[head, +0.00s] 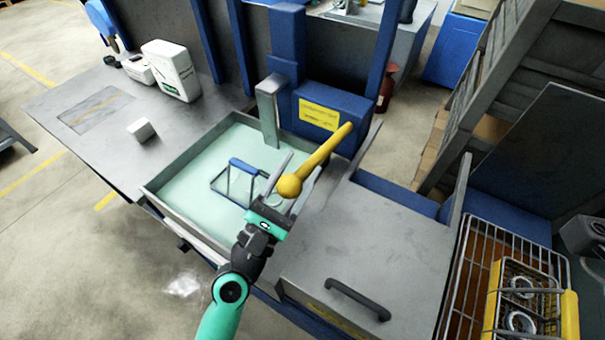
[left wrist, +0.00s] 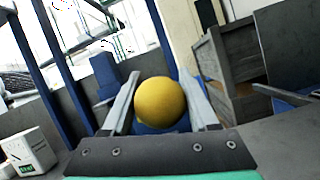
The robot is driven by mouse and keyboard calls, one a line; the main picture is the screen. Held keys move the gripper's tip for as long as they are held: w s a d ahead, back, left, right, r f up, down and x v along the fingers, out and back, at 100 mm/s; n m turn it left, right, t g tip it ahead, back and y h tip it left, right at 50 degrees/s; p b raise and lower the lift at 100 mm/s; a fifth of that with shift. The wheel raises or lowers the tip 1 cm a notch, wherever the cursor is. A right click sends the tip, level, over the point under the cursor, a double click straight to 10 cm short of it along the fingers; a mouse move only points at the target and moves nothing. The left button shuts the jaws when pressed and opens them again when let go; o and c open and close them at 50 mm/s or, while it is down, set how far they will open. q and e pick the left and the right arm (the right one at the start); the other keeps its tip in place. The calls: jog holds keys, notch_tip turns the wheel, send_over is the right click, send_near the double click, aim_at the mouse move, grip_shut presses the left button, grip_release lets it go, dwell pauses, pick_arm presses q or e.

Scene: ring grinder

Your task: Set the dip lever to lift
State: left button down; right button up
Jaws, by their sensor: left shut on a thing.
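The dip lever (head: 325,152) is a yellow bar with a round ball knob (head: 289,186) at its near end. It slopes from a blue housing (head: 350,112) with a yellow label (head: 319,115), out over the tank's right edge. My left gripper (head: 291,181) has its two fingers on either side of the knob and is shut on it. In the left wrist view the yellow knob (left wrist: 160,101) sits between the fingers and hides most of the bar. The label's text is too small to read surely. My right gripper is not in view.
A tank (head: 165,207) of pale green liquid holds a wire frame with a blue handle (head: 248,166). A grey lid (head: 365,250) with a dark handle lies right of it. A wire basket (head: 470,270) stands far right. White boxes (head: 171,70) stand on the left bench.

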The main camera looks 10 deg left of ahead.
pick_arm(q)
notch_tip(320, 180, down, 7)
jog(key=s+b, duration=0.1)
jog(key=b, duration=0.3)
jog(key=shift+a+r+b, duration=0.2)
jog(key=shift+b, duration=0.2)
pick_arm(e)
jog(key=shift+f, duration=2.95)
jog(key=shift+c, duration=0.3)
